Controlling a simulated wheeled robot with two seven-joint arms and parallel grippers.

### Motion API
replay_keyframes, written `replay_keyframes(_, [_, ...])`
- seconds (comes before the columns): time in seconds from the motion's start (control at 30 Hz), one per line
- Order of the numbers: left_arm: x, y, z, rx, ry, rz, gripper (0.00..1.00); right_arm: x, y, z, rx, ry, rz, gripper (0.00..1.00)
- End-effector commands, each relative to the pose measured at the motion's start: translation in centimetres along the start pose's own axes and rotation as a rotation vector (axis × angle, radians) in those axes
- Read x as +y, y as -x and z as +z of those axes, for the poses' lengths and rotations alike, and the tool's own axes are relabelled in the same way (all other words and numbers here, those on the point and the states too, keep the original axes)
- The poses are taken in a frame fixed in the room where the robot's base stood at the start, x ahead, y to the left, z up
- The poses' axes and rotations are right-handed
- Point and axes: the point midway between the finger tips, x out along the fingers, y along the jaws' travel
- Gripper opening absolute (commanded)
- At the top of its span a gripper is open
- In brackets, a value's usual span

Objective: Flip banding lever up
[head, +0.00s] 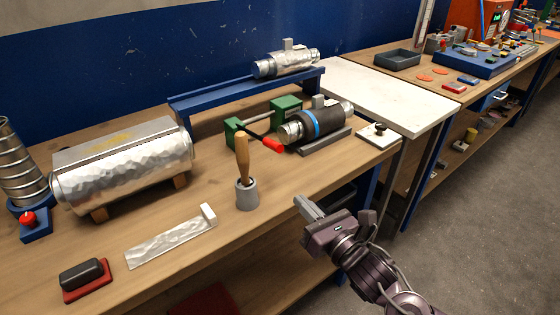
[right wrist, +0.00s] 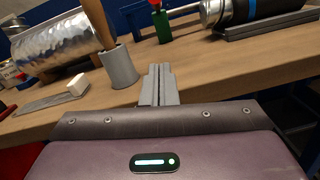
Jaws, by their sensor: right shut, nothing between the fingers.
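A green banding tool (head: 285,108) stands on the wooden workbench, with a dark lever that ends in a red grip (head: 272,146). The lever lies low and points toward the front right. A dark-wrapped duct piece with a blue band (head: 318,122) rests on a grey cradle beside it. In the right wrist view a green part (right wrist: 163,26) shows at the top, partly cut off. My right gripper (head: 302,205) is shut and empty by the bench's front edge, well short of the lever. The gripper's fingers also show in the right wrist view (right wrist: 159,75). My left gripper is out of view.
A grey cup (head: 247,194) with a wooden-handled tool stands left of my right gripper. A large silver-wrapped duct (head: 125,165) lies at the left. A blue raised shelf (head: 240,92) with another duct runs behind. Bare wood lies between cup and cradle.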

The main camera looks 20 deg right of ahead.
Motion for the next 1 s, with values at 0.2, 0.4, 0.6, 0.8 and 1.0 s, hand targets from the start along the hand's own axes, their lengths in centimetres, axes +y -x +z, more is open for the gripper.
replay_keyframes(0.2, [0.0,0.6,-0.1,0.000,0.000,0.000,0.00,0.0,-2.9,0.3,-0.005,-0.002,-0.002,0.00])
replay_keyframes(0.4, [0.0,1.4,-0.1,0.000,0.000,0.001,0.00,0.0,-6.8,0.4,-0.005,-0.004,-0.001,0.00])
replay_keyframes(0.6, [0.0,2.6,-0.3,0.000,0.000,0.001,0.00,0.1,-10.0,1.5,-0.003,-0.001,0.000,0.00])
replay_keyframes(0.8, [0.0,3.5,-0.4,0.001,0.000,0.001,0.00,0.1,-10.4,3.5,0.001,0.000,0.000,0.00])
replay_keyframes(1.0, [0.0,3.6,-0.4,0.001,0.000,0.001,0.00,0.0,-10.5,3.9,0.002,0.000,0.000,0.00])
